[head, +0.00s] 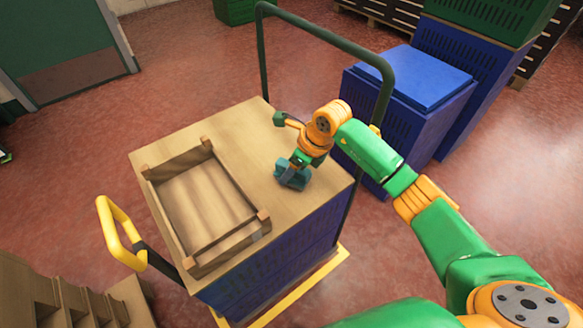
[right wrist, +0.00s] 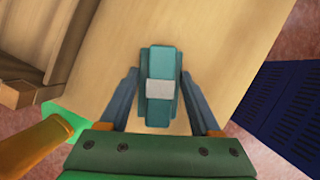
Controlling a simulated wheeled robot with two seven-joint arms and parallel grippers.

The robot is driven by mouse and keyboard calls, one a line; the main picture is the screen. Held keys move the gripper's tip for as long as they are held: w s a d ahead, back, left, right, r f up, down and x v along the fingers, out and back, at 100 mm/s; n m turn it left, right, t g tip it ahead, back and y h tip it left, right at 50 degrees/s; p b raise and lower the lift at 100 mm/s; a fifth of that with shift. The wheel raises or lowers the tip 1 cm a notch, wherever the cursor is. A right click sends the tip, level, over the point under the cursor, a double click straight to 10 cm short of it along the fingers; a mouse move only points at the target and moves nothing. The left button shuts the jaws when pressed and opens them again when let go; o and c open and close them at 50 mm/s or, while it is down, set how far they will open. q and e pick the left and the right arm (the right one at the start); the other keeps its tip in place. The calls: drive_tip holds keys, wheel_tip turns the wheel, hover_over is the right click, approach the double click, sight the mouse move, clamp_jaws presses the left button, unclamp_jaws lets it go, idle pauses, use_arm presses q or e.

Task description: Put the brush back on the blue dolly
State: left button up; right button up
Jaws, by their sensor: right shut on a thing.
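A teal brush (right wrist: 159,62) with a pale grey patch sits between the fingers of my right gripper (right wrist: 158,95) in the right wrist view. The gripper is shut on it. In the head view the right gripper (head: 297,168) points down over the wooden top (head: 248,128) of a stack of blue crates (head: 290,262), holding the teal brush (head: 292,178) low over its right part. I cannot tell whether the brush touches the top. A yellow-edged dolly base (head: 325,268) shows under the crates. My left gripper is not in view.
A shallow wooden tray (head: 262,216) covers the left of the top. A dark green tubular handle (head: 325,38) rises behind, and a yellow handle (head: 108,222) stands at left. Blue crates (head: 425,72) stand at right. The top's back and right are bare.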

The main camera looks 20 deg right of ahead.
drive_tip(key=shift+f, duration=0.1)
drive_tip(key=o, duration=1.3)
drive_tip(key=shift+r, duration=0.2)
drive_tip(key=p+v, duration=0.1)
drive_tip(key=v, duration=1.1)
